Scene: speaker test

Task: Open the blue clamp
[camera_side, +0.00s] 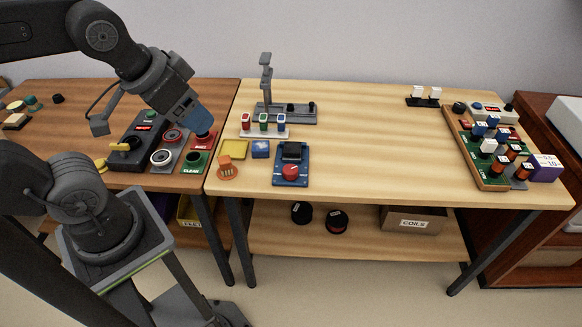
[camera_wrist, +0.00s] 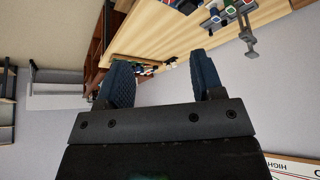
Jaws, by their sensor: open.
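The blue clamp appears to be the blue fixture (camera_side: 279,179) near the front left of the light wooden table. It has a black block at its back and a round red knob or button at its front. I cannot tell whether it is open or closed. My gripper (camera_side: 203,132) is up and to the left of it, over the dark control panel's right end, and apart from the clamp. In the wrist view my gripper (camera_wrist: 163,78) has its two blue fingers spread with nothing between them. The clamp is not clearly visible in that view.
The control panel (camera_side: 127,157) stands on the brown table at left. The light table's middle is clear.

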